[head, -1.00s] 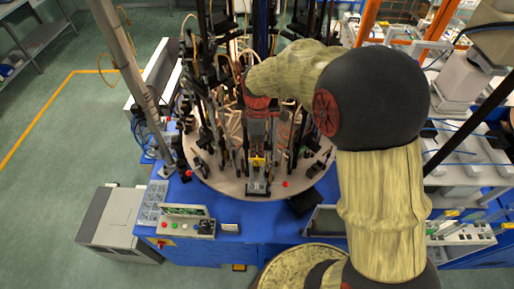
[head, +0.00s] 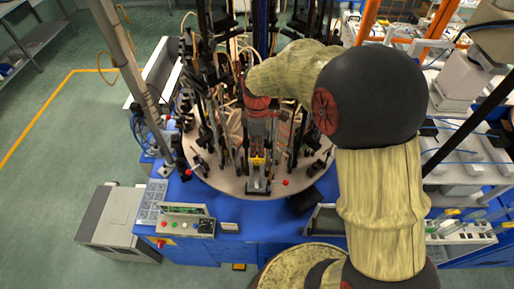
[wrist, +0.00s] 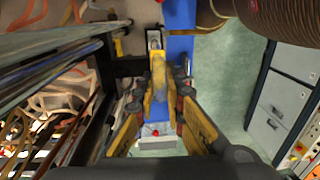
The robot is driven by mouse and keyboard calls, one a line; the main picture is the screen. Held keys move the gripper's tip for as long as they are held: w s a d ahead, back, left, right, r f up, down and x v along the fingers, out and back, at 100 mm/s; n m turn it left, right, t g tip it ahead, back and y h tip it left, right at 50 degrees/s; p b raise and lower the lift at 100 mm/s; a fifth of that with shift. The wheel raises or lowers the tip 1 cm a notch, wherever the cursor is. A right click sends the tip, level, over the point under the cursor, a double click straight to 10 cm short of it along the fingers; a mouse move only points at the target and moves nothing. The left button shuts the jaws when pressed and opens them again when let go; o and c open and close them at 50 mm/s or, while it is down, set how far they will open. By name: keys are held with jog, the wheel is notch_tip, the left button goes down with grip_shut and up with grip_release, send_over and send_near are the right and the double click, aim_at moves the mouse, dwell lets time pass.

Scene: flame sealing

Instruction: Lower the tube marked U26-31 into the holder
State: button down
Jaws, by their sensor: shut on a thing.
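My gripper (wrist: 159,92) points down, its yellow and dark fingers shut on a slim amber tube (wrist: 158,72) between them. No marking can be read on the tube, so I cannot confirm it is U26-31. A narrow grey fixture (wrist: 154,40), seemingly the holder, lies just beyond the tube's far end in the wrist view. I cannot tell whether tube and holder touch. In the head view my gripper (head: 258,135) hangs over the front of the round table, above a small upright fixture (head: 258,186). The tube is not clear there.
The round pale table (head: 225,183) carries several black posts and hoses, crowding my gripper's left and back. A control box with buttons (head: 186,226) stands on the blue bench (head: 236,250) at the front left. Green floor (head: 60,150) is open further left.

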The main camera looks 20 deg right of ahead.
jog(key=shift+f+b, duration=0.5)
jog(key=shift+f, duration=0.4)
jog(key=c, duration=1.9)
grip_release()
jog(key=shift+o, duration=0.7)
jog(key=shift+r, duration=0.2)
jog(key=shift+r+p, duration=1.35)
jog(key=shift+r, duration=0.8)
notch_tip(320, 180, up, 12)
jog(key=shift+w+d, duration=0.15)
jog(key=shift+w, duration=0.15)
jog(key=shift+f, duration=0.1)
